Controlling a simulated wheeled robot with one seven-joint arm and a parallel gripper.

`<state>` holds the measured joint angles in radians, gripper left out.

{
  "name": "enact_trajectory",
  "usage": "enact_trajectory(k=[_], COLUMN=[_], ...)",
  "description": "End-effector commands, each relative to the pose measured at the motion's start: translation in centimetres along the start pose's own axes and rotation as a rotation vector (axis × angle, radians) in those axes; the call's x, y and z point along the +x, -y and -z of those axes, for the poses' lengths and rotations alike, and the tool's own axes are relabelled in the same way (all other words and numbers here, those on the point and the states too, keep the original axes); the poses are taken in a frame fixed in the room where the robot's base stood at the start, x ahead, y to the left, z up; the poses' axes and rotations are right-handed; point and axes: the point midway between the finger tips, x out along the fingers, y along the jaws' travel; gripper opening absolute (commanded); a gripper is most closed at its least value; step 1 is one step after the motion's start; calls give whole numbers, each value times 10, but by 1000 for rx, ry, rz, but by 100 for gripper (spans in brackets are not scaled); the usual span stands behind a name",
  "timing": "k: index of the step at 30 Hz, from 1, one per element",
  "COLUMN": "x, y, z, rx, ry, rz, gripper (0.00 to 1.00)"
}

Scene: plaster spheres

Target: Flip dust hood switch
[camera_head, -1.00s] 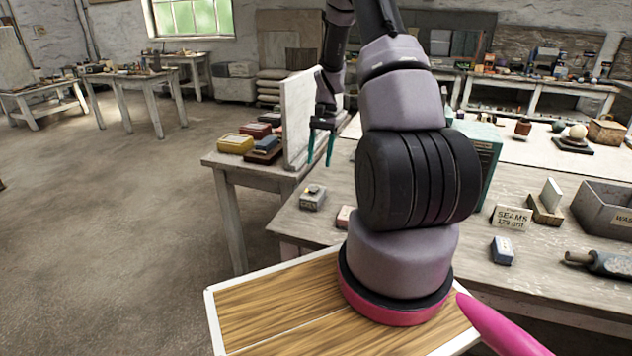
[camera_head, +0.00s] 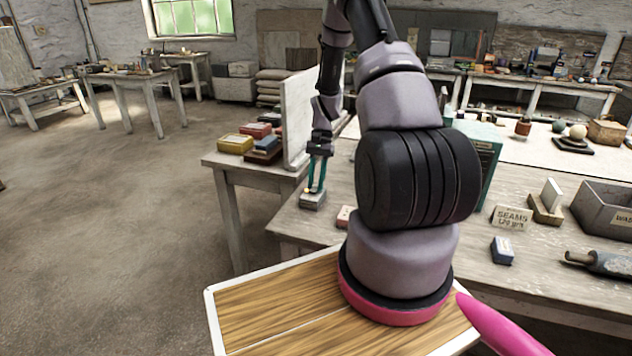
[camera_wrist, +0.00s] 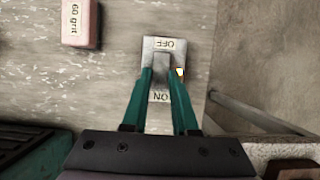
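The dust hood switch (camera_head: 311,201) is a small pale box on the near left corner of the workbench. In the wrist view the switch box (camera_wrist: 164,43) has an OFF label at the far end and an ON label at the near end, both upside down. A grey lever (camera_wrist: 161,63) stands between them, and a small orange-yellow light shows at the right edge. My gripper (camera_head: 315,189) points down over the switch. In the wrist view its teal fingers (camera_wrist: 160,72) stand apart, one on each side of the lever; whether they touch it is unclear.
A pink 60 grit block (camera_wrist: 80,22) lies beside the switch. The bench edge runs just right of the switch in the wrist view. An upright pale panel (camera_head: 297,118) and stacked colored boxes (camera_head: 262,144) stand behind.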

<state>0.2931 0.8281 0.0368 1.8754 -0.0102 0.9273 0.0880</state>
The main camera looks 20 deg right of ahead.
Motion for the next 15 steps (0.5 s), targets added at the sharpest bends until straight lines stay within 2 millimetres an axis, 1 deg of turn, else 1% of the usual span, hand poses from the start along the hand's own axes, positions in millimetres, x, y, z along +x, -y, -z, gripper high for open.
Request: enact_trajectory(k=[7, 15], x=[0, 1], y=[1, 1], z=[-2, -10], rx=[-2, -6], ry=[-35, -252], rz=[-2, -4], gripper=[0, 0])
